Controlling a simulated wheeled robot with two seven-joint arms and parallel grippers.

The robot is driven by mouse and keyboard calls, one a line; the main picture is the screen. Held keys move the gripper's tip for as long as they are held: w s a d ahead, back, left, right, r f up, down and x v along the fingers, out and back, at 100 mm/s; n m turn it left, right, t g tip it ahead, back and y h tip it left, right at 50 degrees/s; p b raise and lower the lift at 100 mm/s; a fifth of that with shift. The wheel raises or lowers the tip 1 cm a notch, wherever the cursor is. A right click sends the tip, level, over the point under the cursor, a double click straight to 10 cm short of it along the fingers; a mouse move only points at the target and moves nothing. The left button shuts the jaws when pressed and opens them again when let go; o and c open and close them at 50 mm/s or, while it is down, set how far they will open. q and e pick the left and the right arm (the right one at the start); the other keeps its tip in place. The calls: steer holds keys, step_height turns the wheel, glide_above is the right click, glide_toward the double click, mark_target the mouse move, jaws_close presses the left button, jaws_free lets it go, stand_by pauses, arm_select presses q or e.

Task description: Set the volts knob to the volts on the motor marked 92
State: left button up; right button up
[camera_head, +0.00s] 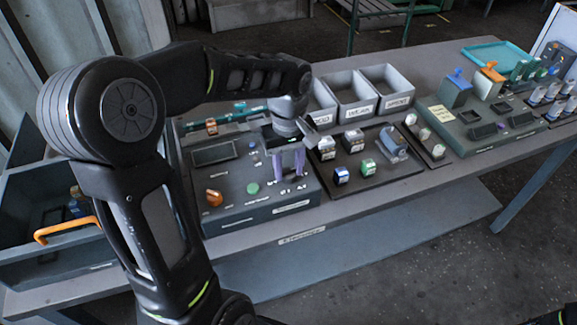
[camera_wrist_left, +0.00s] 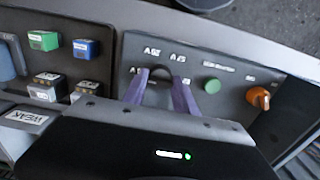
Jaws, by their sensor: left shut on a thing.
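The control panel (camera_head: 262,203) is a dark grey box on the table, with an orange knob (camera_head: 214,198) and a green button (camera_head: 252,188). My left gripper (camera_head: 289,172) reaches down over its right part with purple fingers. In the left wrist view the gripper (camera_wrist_left: 160,92) is shut on a dark knob (camera_wrist_left: 160,74), which its fingers largely hide. White markings stand around this knob, too blurred to read surely. Several small labelled blocks, some white-topped (camera_head: 327,147), one green (camera_head: 368,167) and one blue (camera_head: 341,175), sit on a dark tray (camera_head: 395,187). I cannot read a 92.
Grey bins (camera_head: 353,113) stand behind the tray. Another device (camera_head: 468,140) with blue and orange parts is at the right. An open drawer unit with an orange handle (camera_head: 68,229) is at the left. The table's front edge is clear.

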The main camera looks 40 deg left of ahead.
arm_select(q)
jaws_close()
